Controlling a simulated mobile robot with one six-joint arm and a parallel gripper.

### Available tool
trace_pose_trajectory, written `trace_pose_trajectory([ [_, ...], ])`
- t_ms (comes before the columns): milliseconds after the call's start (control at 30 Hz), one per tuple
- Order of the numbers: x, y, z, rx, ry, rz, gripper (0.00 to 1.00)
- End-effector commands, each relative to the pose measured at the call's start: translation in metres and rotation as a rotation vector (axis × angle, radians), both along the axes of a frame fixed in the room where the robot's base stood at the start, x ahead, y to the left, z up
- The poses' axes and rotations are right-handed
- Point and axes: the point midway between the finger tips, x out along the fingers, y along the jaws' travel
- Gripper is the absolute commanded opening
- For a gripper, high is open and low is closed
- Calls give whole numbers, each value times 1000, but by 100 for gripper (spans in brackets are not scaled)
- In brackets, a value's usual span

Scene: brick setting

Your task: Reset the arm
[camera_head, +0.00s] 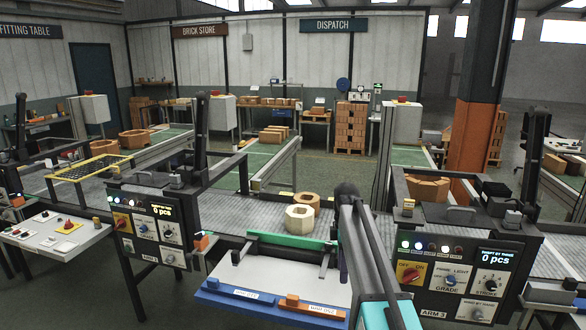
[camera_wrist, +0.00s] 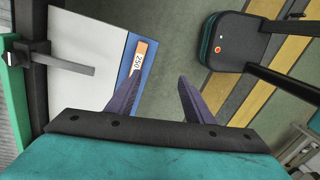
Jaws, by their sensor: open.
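My gripper (camera_wrist: 160,92) shows in the wrist view with its two dark purple fingers spread apart and nothing between them. It hangs above the floor, near the blue front edge of a white work board (camera_wrist: 88,55). In the head view my arm (camera_head: 366,250) rises from the bottom right and crosses in front of the conveyor and the right side of the same white board (camera_head: 270,278). I cannot make out the fingertips clearly there.
A pale octagonal brick piece (camera_head: 300,218) and an orange one (camera_head: 306,199) sit on the grey conveyor (camera_head: 226,208). A control box (camera_head: 450,265) stands at the right, another (camera_head: 150,228) at the left. A green bar (camera_head: 290,240) lies along the board's back.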

Motion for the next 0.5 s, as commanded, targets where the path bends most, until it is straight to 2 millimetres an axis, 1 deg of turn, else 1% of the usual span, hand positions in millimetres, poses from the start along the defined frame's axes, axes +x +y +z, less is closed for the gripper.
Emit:
trace_pose_trajectory([
  [33, -7, -1, -23, -1, 24, -1, 48],
  [100, -16, -1, -49, -1, 55, -2, 48],
  [267, -39, -3, -107, -3, 121, -3, 48],
  [500, -79, -5, -188, -6, 205, -16, 48],
])
